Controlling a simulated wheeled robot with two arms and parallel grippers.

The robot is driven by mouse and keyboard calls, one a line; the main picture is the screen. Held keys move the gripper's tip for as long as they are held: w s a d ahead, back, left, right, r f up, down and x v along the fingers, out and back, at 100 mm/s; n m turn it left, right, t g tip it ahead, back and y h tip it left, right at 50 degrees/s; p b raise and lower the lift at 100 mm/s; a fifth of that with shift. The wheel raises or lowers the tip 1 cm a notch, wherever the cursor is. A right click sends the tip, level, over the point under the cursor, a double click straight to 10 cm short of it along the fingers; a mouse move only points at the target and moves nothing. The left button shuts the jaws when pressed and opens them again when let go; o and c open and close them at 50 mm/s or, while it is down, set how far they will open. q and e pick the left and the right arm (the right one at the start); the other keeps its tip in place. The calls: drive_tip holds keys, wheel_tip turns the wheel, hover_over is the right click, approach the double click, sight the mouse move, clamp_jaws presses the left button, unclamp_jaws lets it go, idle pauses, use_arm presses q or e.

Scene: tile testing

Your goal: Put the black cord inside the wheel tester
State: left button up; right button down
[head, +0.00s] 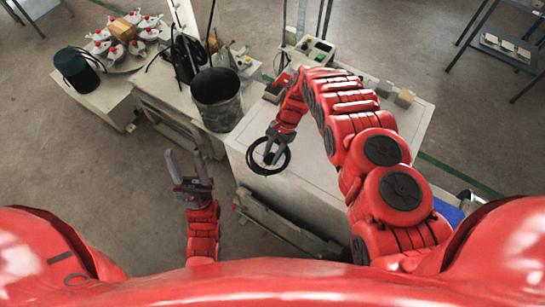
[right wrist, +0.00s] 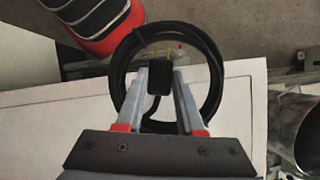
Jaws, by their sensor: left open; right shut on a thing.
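The black cord (head: 270,173) is a coiled ring. My right gripper (head: 270,155) is shut on it, above the left front part of the white table. In the right wrist view the coil (right wrist: 217,75) surrounds the fingertips, and a black block (right wrist: 159,78) of the cord sits between them. My left gripper (head: 186,165) is open and empty, over the floor left of the table. A round device with several white and red heads (head: 123,58) stands at the back left; I cannot tell for sure whether it is the wheel tester.
A dark metal bin (head: 218,103) stands left of the white table (head: 320,195). A black bucket (head: 78,70) and a black upright apparatus (head: 186,55) are further left. Small blocks (head: 405,97) and a control box (head: 316,50) sit at the table's back. The floor at left is clear.

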sight(272, 158)
drive_tip(key=shift+w+d, duration=0.1)
drive_tip(key=shift+w, duration=0.1)
drive_tip(key=shift+f+p, duration=0.35)
drive_tip(key=shift+f, duration=0.5)
drive_tip(key=shift+f+b, duration=0.35)
drive_tip(key=shift+f, duration=0.6)
drive_tip(key=c, duration=0.5)
unclamp_jaws()
drive_tip(key=shift+f, duration=0.1)
